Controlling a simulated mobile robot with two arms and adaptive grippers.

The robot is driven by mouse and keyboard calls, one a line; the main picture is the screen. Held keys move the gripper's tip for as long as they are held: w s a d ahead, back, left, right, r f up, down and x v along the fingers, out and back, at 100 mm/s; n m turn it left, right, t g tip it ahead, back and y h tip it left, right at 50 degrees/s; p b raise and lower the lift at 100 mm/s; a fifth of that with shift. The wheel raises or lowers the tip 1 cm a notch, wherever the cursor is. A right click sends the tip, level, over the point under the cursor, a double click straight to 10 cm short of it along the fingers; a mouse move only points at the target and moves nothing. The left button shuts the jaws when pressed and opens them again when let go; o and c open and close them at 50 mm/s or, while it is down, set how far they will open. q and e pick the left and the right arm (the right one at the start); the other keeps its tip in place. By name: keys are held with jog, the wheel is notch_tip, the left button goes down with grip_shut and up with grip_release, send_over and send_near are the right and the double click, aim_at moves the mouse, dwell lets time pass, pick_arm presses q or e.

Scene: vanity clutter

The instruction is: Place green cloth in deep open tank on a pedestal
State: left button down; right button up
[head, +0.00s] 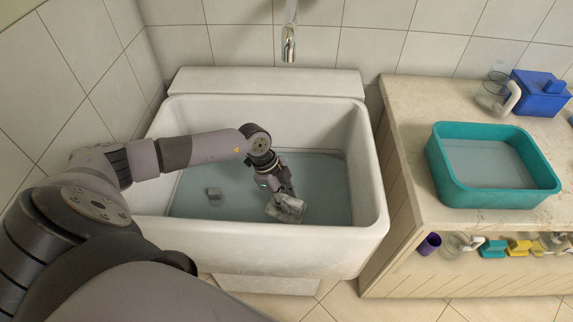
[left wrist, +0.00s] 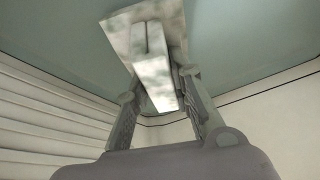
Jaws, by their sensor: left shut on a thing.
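The deep white tank (head: 278,247) stands on a pedestal (head: 268,284) below the tap. The cloth (head: 287,209) looks pale grey-green and mottled. My left gripper (head: 278,188) is shut on it inside the tank, right of the middle and low near the blue-grey bottom or water. I cannot tell whether the cloth touches that surface. In the left wrist view the cloth (left wrist: 150,62) shows between the fingers of my left gripper (left wrist: 158,88) and sticks out beyond them. My right gripper is not in view.
A tap (head: 289,42) hangs above the back rim. On the counter (head: 415,100) at right are a teal basin (head: 490,200) and a blue box (head: 540,95). Several small items sit on the shelf below.

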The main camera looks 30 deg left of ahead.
pick_arm(q)
jog(key=shift+f, duration=1.35)
jog(key=shift+f, duration=0.15)
jog(key=c, duration=1.4)
grip_release()
jog(key=shift+r, duration=0.25)
jog(key=v, duration=1.2)
jog(key=shift+d, duration=0.1)
jog(key=shift+w, duration=0.1)
